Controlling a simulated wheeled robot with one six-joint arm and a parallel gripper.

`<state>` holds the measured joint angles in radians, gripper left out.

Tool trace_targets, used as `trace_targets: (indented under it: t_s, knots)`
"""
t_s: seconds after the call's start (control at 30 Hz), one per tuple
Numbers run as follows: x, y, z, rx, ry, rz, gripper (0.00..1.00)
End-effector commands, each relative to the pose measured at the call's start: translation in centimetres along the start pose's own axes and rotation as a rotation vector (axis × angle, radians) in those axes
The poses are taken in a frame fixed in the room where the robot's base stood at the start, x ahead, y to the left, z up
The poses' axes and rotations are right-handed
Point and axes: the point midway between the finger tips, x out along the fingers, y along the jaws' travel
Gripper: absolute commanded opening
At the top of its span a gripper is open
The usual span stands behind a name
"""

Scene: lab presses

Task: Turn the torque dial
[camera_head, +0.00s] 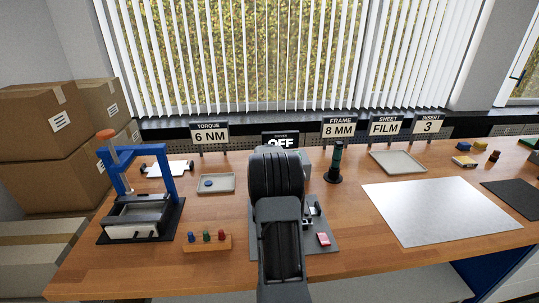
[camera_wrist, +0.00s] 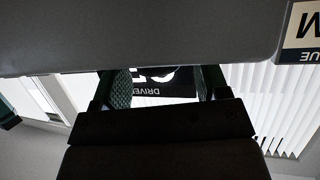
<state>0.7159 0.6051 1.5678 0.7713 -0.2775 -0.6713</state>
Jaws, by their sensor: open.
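My gripper (camera_wrist: 162,85) is open in the wrist view, with nothing between its two fingers. Beyond them the dark driver sign (camera_wrist: 165,82) shows upside down. In the head view that sign reads OFF (camera_head: 281,140), and my arm hides the gripper. I cannot make out the torque dial in either view. My arm covers much of the grey station (camera_head: 323,236) at the middle of the bench. The torque sign (camera_head: 210,134) reads 6 NM at the back left. Its corner shows upside down in the wrist view (camera_wrist: 300,30).
A blue press (camera_head: 168,160) stands at the left of the wooden bench. A peg block (camera_head: 207,242) and a shallow tray (camera_head: 227,183) with a blue round piece lie left of my arm. A dark green upright tool (camera_head: 335,163) and a pale sheet (camera_head: 438,211) are to the right.

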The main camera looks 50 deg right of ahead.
Motion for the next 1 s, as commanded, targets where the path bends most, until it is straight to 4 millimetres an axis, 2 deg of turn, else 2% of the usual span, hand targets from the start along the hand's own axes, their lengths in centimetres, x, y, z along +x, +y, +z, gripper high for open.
trace_targets:
  t_s: [0.37,0.87,1.0]
  knots:
    - [0.45,0.06,0.0,0.001,0.0,0.001,0.68]
    - [0.42,0.02,0.0,0.0,0.0,0.0,0.22]
    - [0.35,-0.12,0.1,0.0,0.0,-0.003,0.2]
